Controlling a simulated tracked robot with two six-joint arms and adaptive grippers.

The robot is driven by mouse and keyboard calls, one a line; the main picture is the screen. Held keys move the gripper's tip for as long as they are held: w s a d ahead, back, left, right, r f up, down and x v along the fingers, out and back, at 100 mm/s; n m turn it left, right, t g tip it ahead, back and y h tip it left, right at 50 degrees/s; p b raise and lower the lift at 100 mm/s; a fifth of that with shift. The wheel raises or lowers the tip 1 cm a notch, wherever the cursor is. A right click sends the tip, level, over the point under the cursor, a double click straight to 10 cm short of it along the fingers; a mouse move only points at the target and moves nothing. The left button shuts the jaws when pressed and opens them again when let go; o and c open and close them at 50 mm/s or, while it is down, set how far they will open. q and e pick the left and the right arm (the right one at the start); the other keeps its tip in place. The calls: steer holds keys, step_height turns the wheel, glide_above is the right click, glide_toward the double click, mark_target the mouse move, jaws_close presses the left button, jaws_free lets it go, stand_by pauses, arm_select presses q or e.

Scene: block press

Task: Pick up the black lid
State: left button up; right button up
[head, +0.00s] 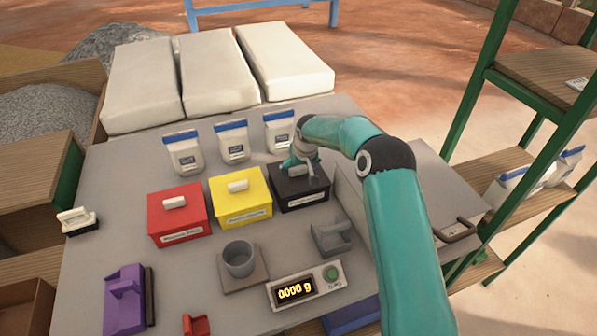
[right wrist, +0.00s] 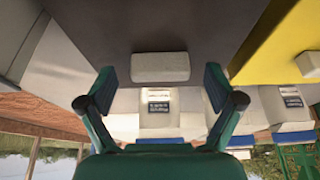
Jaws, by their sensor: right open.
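The black lid (head: 285,183) sits on the black box (head: 303,201), at the right end of a row of three boxes. In the right wrist view the dark lid (right wrist: 150,25) fills the upper middle, with its pale handle (right wrist: 160,67) between the fingers. My right gripper (head: 312,174) is over the black lid in the head view and partly hides its handle. The right wrist view shows my right gripper (right wrist: 159,78) open, with a finger on each side of the handle and a gap at both sides. My left gripper is out of view.
A yellow box (head: 241,205) and a red box (head: 178,225) stand to the left. Several white bags (head: 233,143) stand behind. In front are a grey cup (head: 239,262), a grey scoop (head: 331,240) and a scale (head: 305,290) reading 0000 g. A green-framed shelf (head: 480,120) stands right.

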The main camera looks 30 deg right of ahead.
steer(key=shift+f, duration=0.1)
steer(key=c, duration=1.3)
